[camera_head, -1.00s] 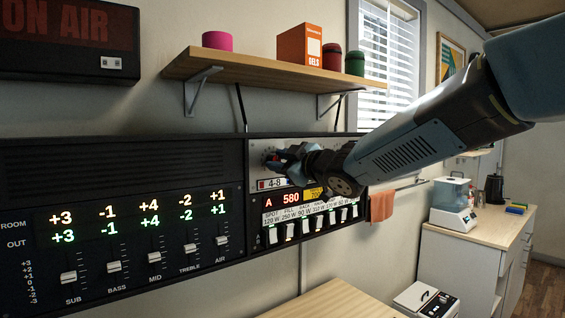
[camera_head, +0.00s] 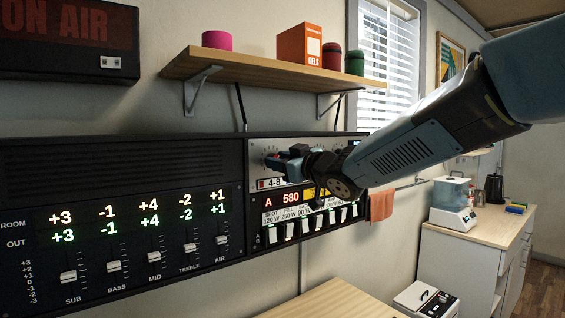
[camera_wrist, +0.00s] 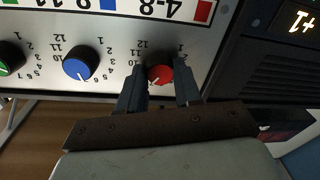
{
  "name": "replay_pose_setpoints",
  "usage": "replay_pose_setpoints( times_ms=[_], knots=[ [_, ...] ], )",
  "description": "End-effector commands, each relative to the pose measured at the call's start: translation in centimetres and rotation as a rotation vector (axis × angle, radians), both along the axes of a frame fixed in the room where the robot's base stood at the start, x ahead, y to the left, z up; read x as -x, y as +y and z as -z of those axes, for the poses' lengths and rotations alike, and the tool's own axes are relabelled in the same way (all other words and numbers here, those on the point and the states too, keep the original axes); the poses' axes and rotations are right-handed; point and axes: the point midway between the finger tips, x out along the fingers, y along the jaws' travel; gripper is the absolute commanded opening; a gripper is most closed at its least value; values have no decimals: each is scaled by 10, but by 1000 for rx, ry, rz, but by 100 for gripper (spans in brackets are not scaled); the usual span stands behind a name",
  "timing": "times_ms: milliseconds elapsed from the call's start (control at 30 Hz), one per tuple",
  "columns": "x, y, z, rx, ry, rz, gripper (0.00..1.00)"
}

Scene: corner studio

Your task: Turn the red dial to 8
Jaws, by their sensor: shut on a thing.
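The red dial (camera_wrist: 159,75) is on a light panel with printed numbers, upside down in the wrist view. The fingers of my gripper (camera_wrist: 160,68) are closed around it from both sides. Its pale pointer mark faces down and left in that view. The numbers on that side are partly hidden by a finger, so I cannot tell the exact reading. In the head view my gripper (camera_head: 284,160) is at the panel's upper left part and hides the red dial.
A blue dial (camera_wrist: 79,65) and a green dial (camera_wrist: 8,60) sit beside the red one. Below the dial row are a lit red display (camera_head: 290,197) and several white switches (camera_head: 289,230). A slider panel (camera_head: 120,275) adjoins on the left. A wooden shelf (camera_head: 270,76) hangs above.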

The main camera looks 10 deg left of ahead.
Motion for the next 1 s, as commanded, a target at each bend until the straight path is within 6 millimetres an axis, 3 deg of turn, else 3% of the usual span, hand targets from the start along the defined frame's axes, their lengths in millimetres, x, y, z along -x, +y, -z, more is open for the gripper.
replay_pose_setpoints(
  times_ms=[67, 100, 367, 733, 1000],
  knots=[
    [1, 1, 2, 4, 2, -3, 3],
    [1, 1, 2, 4, 2, -3, 35],
    [0, 0, 1, 3, 0, -1, 59],
    [4, -6, 0, 2, -1, 1, 59],
    [29, -40, 1, 2, -2, 1, 59]
  ],
)
